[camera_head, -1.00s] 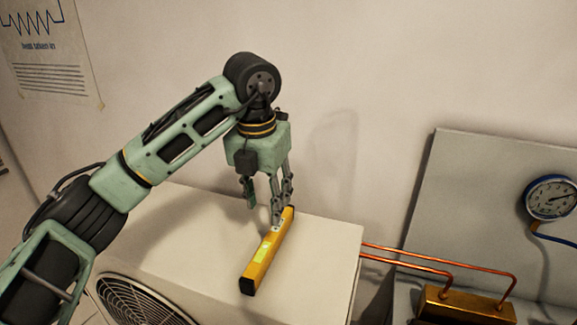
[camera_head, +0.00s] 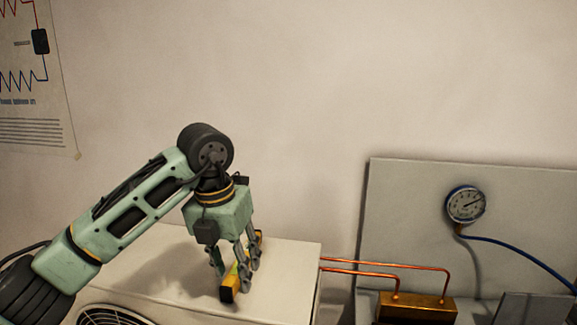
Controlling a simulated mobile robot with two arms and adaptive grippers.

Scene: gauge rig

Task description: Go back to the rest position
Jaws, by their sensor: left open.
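My left gripper (camera_head: 234,277) points down over the white box-shaped unit (camera_head: 290,265) with a round fan grille. Its fingers are spread apart. A yellow level-like bar (camera_head: 243,270) with black ends lies on top of the unit. The fingers hang in front of and beside the bar and hide part of it. I cannot tell whether they touch it. My right gripper is not in view.
To the right, a grey panel (camera_head: 400,200) carries a round gauge (camera_head: 466,205) with a blue hose (camera_head: 520,250). Copper pipes (camera_head: 385,264) run from the unit to a brass block (camera_head: 415,308). A poster (camera_head: 35,100) hangs on the bare wall.

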